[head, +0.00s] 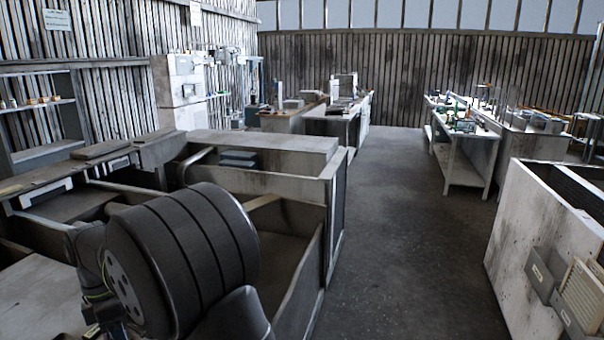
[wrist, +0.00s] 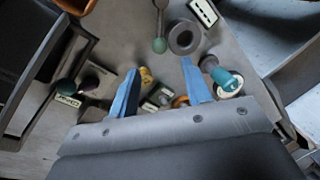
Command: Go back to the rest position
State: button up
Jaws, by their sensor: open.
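My gripper (wrist: 160,66) shows in the wrist view, with two blue fingers spread apart and nothing between their tips. It hangs over a grey surface (wrist: 125,35) that carries several small parts. A dark ring (wrist: 184,37) lies just beyond the right fingertip, and a rod with a green ball end (wrist: 159,45) lies beside it. My gripper does not show in the head view. I cannot tell the exact height of the fingers above the parts.
A grey bench (head: 265,143) stands centre-left in the head view. A whitish cabinet (head: 525,240) stands at the right. The floor aisle (head: 390,200) between them is clear.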

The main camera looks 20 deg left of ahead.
jog(key=f, duration=0.2)
jog(key=d+f, duration=0.1)
jog(key=f, duration=0.4)
jog(key=shift+s+d+f, duration=0.15)
jog(key=shift+s+f, duration=0.1)
jog(key=shift+s, duration=0.15)
notch_tip(320, 180, up, 17)
jog(key=w+a, duration=0.2)
jog(key=a, duration=0.1)
jog(key=d+f, duration=0.1)
jog(key=f, duration=0.4)
jog(key=s+d+f, duration=0.1)
jog(key=f, duration=0.5)
jog(key=d+f, duration=0.1)
jog(key=f, duration=0.5)
jog(key=shift+s+f, duration=0.1)
jog(key=shift+s, duration=0.3)
jog(key=shift+w+a+m, duration=0.2)
jog(key=shift+w+m, duration=0.1)
jog(key=shift+m, duration=0.35)
jog(key=shift+w+a+m, duration=0.15)
jog(key=shift+w+m, duration=0.1)
jog(key=shift+m, duration=0.4)
jog(key=shift+s, duration=0.1)
